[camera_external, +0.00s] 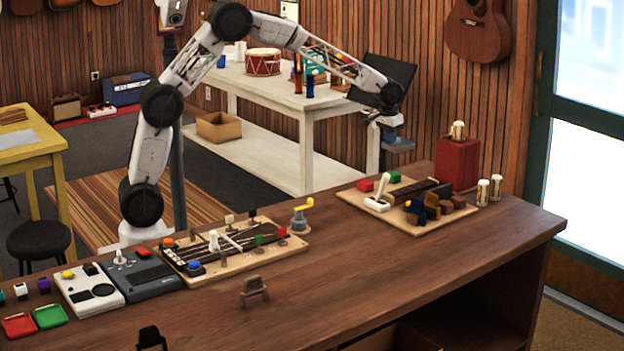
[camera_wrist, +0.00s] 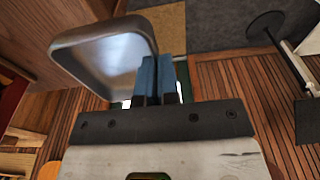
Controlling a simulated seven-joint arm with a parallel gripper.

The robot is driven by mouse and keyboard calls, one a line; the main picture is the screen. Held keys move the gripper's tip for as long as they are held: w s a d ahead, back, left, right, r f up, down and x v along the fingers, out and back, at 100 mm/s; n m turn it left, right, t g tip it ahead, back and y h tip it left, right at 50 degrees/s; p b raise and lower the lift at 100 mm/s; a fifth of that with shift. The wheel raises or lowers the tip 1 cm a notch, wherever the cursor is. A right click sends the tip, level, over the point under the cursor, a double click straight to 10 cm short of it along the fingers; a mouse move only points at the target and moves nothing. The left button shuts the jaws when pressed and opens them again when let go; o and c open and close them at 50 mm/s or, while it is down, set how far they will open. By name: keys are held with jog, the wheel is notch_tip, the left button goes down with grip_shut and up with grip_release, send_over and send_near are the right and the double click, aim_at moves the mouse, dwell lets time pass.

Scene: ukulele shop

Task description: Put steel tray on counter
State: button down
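The steel tray (camera_wrist: 108,50) is a shallow grey metal tray with rounded corners and a raised rim. In the wrist view it is tilted, with one side at the blue fingertips of my gripper (camera_wrist: 160,72). The fingers are close together, shut on its rim. In the external view my gripper (camera_external: 389,132) hangs at the end of the outstretched arm, with the tray (camera_external: 400,146) just below it. Both are in the air behind the far side of the brown wooden counter (camera_external: 355,270). The far part of the tray is hard to make out there.
A wooden board (camera_external: 353,196) with small items, a red box (camera_external: 457,163) and shakers (camera_external: 483,192) stand at the counter's far right. Another board (camera_external: 300,246) and pedals (camera_external: 88,290) fill its left. The front middle and right are mostly clear. A white table (camera_external: 310,107) stands behind.

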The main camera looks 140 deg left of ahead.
notch_tip(320, 180, up, 11)
jog(key=w+d+m+t, duration=0.1)
jog(key=w+d+m, duration=0.8)
jog(key=w+d, duration=2.25)
jog(key=w+d+m, duration=0.3)
jog(key=w+d, duration=0.2)
jog(key=d, duration=0.9)
jog(key=w+d+m+h, duration=0.1)
jog(key=w+d+m, duration=0.25)
jog(key=d, duration=0.95)
jog(key=w+d+m, duration=0.3)
jog(key=w+d, duration=0.2)
jog(key=d, duration=0.9)
jog(key=shift+n, duration=0.25)
notch_tip(320, 180, down, 10)
jog(key=shift+a+f, duration=0.1)
jog(key=shift+f, duration=0.55)
jog(key=shift+w, duration=0.15)
